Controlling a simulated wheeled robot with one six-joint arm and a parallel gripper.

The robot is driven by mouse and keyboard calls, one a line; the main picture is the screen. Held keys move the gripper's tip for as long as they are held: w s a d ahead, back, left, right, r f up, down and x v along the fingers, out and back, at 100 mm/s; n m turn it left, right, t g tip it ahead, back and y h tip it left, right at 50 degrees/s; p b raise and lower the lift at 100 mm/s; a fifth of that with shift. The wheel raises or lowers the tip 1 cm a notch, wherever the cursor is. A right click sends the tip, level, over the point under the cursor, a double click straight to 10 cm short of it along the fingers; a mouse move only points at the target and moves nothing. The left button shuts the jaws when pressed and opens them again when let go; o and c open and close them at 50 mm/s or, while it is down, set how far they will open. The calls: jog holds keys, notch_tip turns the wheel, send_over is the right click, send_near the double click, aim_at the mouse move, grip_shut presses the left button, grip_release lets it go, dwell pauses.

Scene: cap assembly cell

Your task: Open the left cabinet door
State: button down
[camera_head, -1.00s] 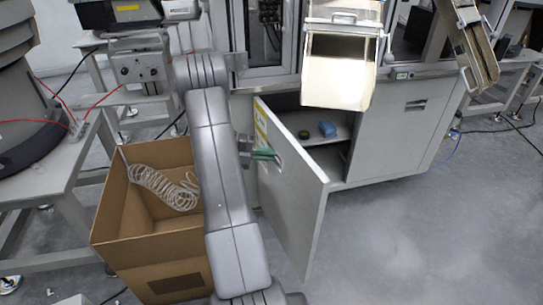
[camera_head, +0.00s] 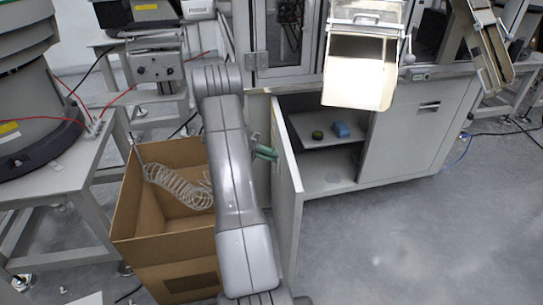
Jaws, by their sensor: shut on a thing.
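The left cabinet door (camera_head: 291,195) stands wide open, swung out towards me and seen nearly edge-on. My gripper (camera_head: 265,153) has green fingers and is at the upper part of the door, shut on it near its handle. The handle itself is hidden from this side. Inside the open cabinet (camera_head: 340,175), a green round thing (camera_head: 317,135) and a blue thing (camera_head: 341,129) rest on a shelf (camera_head: 325,146).
A cardboard box (camera_head: 180,255) with a coiled clear tube (camera_head: 178,185) stands left of my arm. The right cabinet door (camera_head: 418,130) is shut. A bright chute (camera_head: 362,75) hangs above the cabinet. The floor (camera_head: 420,235) at the right is clear.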

jog(key=c, duration=1.8)
grip_release()
jog(key=shift+w, duration=0.1)
jog(key=p+v, duration=1.1)
jog(key=p, duration=0.2)
jog(key=shift+r+p, duration=0.35)
jog(key=shift+r, duration=0.05)
jog(key=shift+w+a+p, duration=0.1)
jog(key=shift+a+p, duration=0.15)
jog(key=shift+p, duration=0.1)
jog(key=shift+a+f+p, duration=0.15)
jog(key=shift+f+p, duration=0.05)
jog(key=shift+p, duration=0.35)
jog(key=shift+d+f+b, duration=0.35)
jog(key=shift+b, duration=1.45)
